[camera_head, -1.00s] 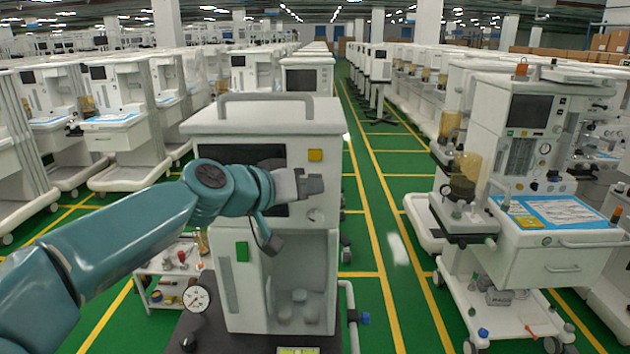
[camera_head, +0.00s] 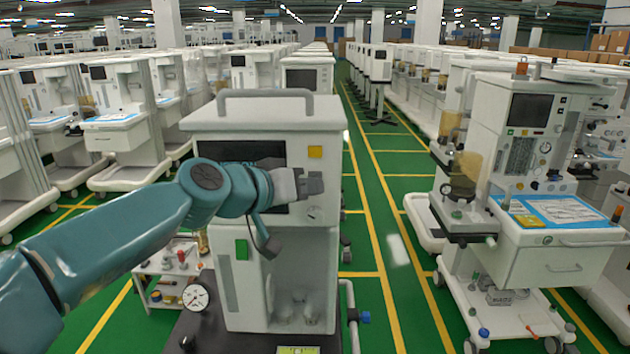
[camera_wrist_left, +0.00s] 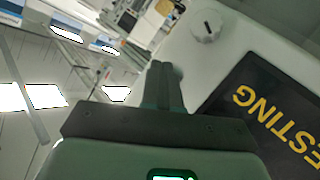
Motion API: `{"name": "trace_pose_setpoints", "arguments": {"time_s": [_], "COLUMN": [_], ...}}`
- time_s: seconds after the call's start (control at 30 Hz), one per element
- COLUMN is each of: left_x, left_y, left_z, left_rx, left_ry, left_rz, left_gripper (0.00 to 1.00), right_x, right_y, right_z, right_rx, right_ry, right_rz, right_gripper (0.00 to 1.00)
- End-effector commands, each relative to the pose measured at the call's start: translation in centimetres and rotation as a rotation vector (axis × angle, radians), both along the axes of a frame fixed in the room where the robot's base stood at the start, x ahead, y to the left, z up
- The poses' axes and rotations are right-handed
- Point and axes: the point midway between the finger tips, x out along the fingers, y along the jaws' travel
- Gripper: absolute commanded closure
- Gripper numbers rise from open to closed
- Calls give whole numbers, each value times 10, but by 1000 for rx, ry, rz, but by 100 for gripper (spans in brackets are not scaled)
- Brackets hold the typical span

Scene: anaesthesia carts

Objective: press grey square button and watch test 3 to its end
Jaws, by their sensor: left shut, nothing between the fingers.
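The white machine (camera_head: 265,125) with a grey top handle stands straight ahead. Its dark screen (camera_head: 240,151) is partly covered by my left arm in the head view. In the left wrist view the screen (camera_wrist_left: 270,115) shows yellow letters, "ESTING", cut off at the frame edge. My left gripper (camera_head: 312,184) is shut and empty, at the front panel right of the screen. In the left wrist view its fingertips (camera_wrist_left: 163,72) are together close to the panel; contact cannot be told. The grey square button is not distinguishable, perhaps hidden behind the fingers. My right gripper is not in view.
A pressure gauge (camera_head: 195,297) stands at lower left. Another anaesthesia cart (camera_head: 560,262) is at right, across a green aisle with yellow lines.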

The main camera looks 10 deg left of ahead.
Motion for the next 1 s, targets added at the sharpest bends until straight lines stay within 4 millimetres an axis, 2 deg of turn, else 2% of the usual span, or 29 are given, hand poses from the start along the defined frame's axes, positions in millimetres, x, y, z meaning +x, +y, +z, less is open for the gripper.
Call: {"name": "trace_pose_setpoints", "arguments": {"time_s": [0.33, 0.8, 1.0], "left_x": [-3, -46, -50], "left_y": [-1, -10, -10], "left_z": [0, 0, 0], "left_rx": [0, 0, 1], "left_ry": [1, 0, 0], "left_rz": [-1, -1, -1], "left_gripper": [100, 100, 100], "right_x": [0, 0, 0], "right_y": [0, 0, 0], "right_z": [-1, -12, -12], "right_rx": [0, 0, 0], "right_ry": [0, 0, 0], "right_rz": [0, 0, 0], "right_gripper": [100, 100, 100]}}
